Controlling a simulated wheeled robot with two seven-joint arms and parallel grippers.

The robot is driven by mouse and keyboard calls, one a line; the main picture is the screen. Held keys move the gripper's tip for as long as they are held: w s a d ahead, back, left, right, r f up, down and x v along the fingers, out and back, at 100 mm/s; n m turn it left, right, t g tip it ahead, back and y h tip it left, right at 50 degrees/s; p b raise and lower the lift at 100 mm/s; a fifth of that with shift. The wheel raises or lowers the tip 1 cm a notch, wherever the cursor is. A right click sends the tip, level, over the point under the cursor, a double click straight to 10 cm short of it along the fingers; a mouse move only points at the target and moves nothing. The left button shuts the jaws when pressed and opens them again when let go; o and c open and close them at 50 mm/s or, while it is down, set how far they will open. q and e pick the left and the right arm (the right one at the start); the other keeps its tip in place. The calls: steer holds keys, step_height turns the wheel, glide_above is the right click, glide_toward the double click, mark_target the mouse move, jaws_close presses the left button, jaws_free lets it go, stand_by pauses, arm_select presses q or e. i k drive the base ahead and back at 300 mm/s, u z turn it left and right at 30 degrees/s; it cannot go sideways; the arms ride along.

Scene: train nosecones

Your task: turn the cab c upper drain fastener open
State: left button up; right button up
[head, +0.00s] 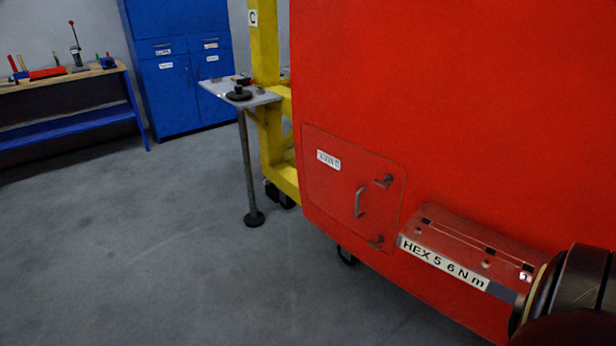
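The red cab nosecone (450,110) fills the right half of the head view. Low on its left side is a rectangular hatch (335,200) with a small white label (329,160) that is too blurred to read surely. The upper drain fastener (384,181) is a small grey piece near the hatch's upper right corner. A lower fastener (377,241) sits near the lower right corner. A grey handle (360,201) stands between them. The hatch lies flush and looks closed. Neither gripper shows. A dark round arm link of mine covers the lower right corner.
A red ledge (480,242) labelled "HEX 5 6 N m" juts out right of the hatch. A yellow frame (265,50) with a "C" sign stands behind, beside a small grey stand table (262,98). A blue cabinet (175,80) and a workbench (100,73) are farther back. The left floor is clear.

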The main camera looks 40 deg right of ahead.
mark_target(381, 184)
steer(key=u, duration=0.15)
steer(key=i, duration=1.45)
steer(key=z, duration=2.2)
